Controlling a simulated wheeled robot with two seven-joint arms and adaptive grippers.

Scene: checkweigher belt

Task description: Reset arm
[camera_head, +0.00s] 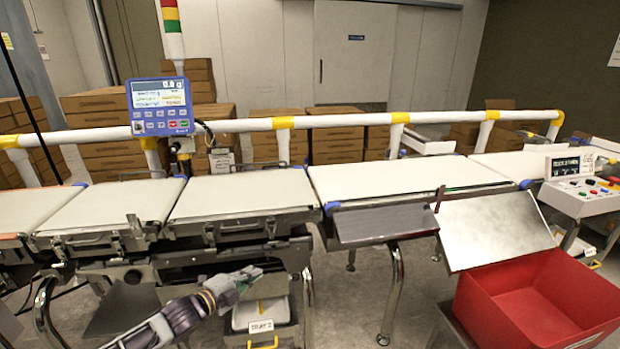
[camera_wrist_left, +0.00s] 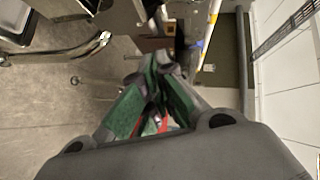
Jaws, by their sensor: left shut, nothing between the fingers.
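My left gripper (camera_head: 246,277) is in the lower middle of the head view, in front of the belt frame and below belt height. Its arm comes in from the lower left. Its fingers are together with nothing between them; in the left wrist view the green-padded fingers (camera_wrist_left: 158,88) also meet at the tips. My right gripper is in neither view.
White belts (camera_head: 240,194) run across at mid-height. A blue display (camera_head: 160,106) stands behind them. A metal chute (camera_head: 495,228) slopes above a red bin (camera_head: 540,305) at right. A control box (camera_head: 582,192) stands far right. A labelled tray (camera_head: 261,315) sits beneath the gripper.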

